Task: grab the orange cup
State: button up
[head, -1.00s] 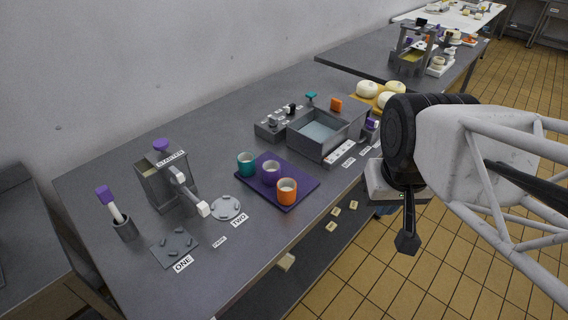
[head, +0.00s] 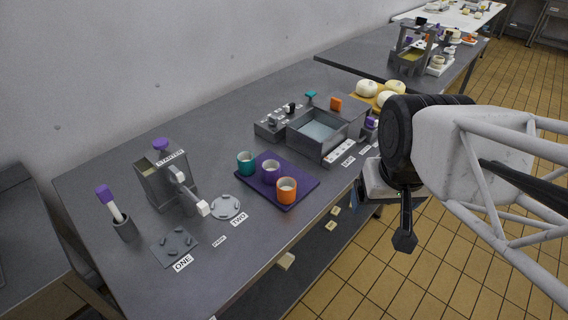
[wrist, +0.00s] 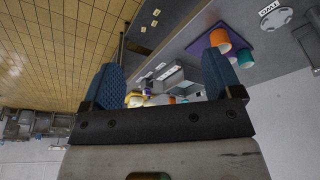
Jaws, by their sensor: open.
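The orange cup (head: 287,190) stands upright at the front corner of a purple tray (head: 264,194), with pale contents inside. A purple cup (head: 270,170) and a teal cup (head: 246,162) stand behind it on the same tray. My gripper is right of the tray in the head view, beyond the table's front edge and partly hidden by my arm. In the wrist view, my gripper (wrist: 162,82) shows two blue fingers spread apart with nothing held between them. The orange cup (wrist: 220,39) appears there at upper right, beyond the right finger.
A grey open basin (head: 318,136) stands right of the tray. A grey starter box (head: 165,180) with a lever arm, a pot with a purple-handled tool (head: 122,228) and a studded plate (head: 174,247) are to the left. The table front is mostly clear.

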jog(key=w+a+f+n+t, duration=0.25)
jog(key=w+f+t, duration=0.25)
jog(key=w+f, duration=0.55)
jog(key=n+t+y, duration=0.2)
jog(key=t+y, duration=0.3)
jog(key=y, duration=0.1)
send_near(283, 182)
jog(key=shift+s+r, duration=0.35)
jog(key=shift+s, duration=0.25)
jog(key=shift+w+a, duration=0.1)
jog(key=shift+x, duration=1.15)
jog(key=shift+w+f, duration=0.1)
jog(key=shift+w, duration=0.05)
jog(key=shift+x, duration=2.45)
jog(key=shift+c, duration=0.3)
jog(key=c, duration=1)
